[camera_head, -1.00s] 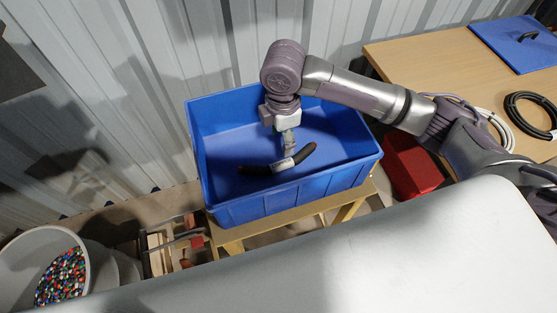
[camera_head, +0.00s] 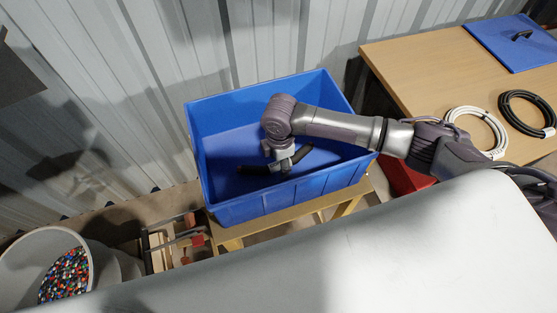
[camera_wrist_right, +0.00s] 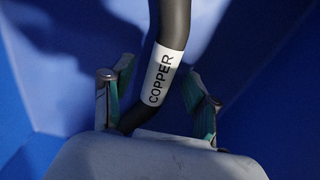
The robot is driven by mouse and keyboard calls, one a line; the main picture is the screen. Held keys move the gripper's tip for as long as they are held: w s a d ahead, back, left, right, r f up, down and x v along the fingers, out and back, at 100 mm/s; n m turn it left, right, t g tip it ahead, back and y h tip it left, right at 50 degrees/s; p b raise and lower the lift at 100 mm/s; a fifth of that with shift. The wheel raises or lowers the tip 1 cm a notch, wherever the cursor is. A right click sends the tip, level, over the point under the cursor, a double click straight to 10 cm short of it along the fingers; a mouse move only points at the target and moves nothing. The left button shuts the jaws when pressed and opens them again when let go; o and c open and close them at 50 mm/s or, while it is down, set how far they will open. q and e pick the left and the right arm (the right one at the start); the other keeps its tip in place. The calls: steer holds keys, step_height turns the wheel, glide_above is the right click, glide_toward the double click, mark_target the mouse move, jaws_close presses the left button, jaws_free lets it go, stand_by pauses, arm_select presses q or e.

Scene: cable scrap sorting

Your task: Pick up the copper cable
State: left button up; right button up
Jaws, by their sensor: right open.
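The copper cable (camera_head: 299,163) is a short, thick black piece with a bend, lying in the blue bin (camera_head: 241,208). In the right wrist view the cable (camera_wrist_right: 173,25) carries a white label (camera_wrist_right: 160,76) that reads COPPER. My right gripper (camera_head: 284,165) is low inside the bin at the cable. In the right wrist view its two fingers (camera_wrist_right: 157,103) are spread, one on each side of the cable near the label. The palm edge hides the cable's lower end there. My left gripper is not in view.
The bin's walls rise around my right gripper. The bin stands on a wooden stand (camera_head: 232,240). To the right are a wooden table (camera_head: 420,62) with a white coil (camera_head: 478,132), a black coil (camera_head: 525,113) and a blue lid (camera_head: 527,55), plus a red box (camera_head: 402,178).

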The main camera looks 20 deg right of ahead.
jaws_close()
stand_by(0.3)
